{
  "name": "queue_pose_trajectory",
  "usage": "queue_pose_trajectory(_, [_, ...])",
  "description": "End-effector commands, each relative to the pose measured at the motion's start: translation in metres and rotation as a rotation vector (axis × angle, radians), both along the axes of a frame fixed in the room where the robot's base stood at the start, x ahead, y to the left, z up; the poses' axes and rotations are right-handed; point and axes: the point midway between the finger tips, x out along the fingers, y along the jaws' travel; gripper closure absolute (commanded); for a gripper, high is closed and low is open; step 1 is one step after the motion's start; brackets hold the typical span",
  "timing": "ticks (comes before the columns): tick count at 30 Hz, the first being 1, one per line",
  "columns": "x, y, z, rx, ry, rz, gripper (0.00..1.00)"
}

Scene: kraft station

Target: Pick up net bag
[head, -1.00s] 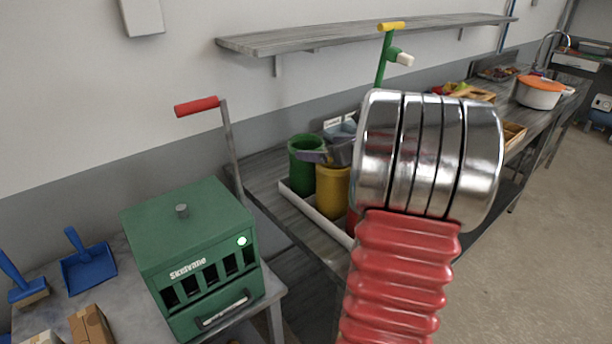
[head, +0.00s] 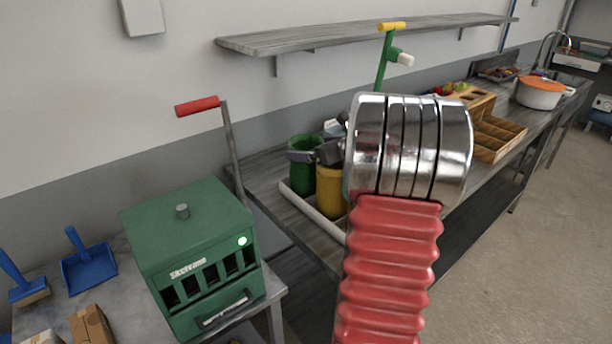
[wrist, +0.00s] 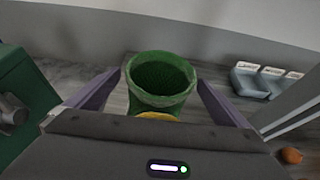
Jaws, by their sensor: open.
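A green open-topped net bag (head: 304,178) stands upright on the grey bench in the head view. In the wrist view the green net bag (wrist: 160,80) is ahead, its round mouth and mesh inside showing. My gripper (wrist: 159,76) is open, with one purple finger on each side of the bag in that picture. In the head view my gripper (head: 302,156) is at the bag's upper part, and one finger crosses in front of it. I cannot tell whether the fingers touch it. My arm hides the far finger.
A yellow bag (head: 331,190) stands close beside the green one. A green machine (head: 190,250) with a red-handled lever stands at left. Grey-blue trays (wrist: 250,80) lie right of the bag. A wooden crate (head: 498,138) is farther right.

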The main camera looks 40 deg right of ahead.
Motion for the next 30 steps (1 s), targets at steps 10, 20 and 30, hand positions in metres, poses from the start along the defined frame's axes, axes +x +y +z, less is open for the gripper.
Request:
queue_pose_trajectory(10, [-0.0003, -0.0002, 0.0000, 0.000, 0.000, 0.000, 0.05])
queue_pose_trajectory(20, [-0.0003, -0.0002, 0.0000, 0.000, 0.000, 0.000, 0.28])
queue_pose_trajectory(30, [-0.0002, -0.0001, 0.0002, 0.000, 0.000, 0.000, 0.48])
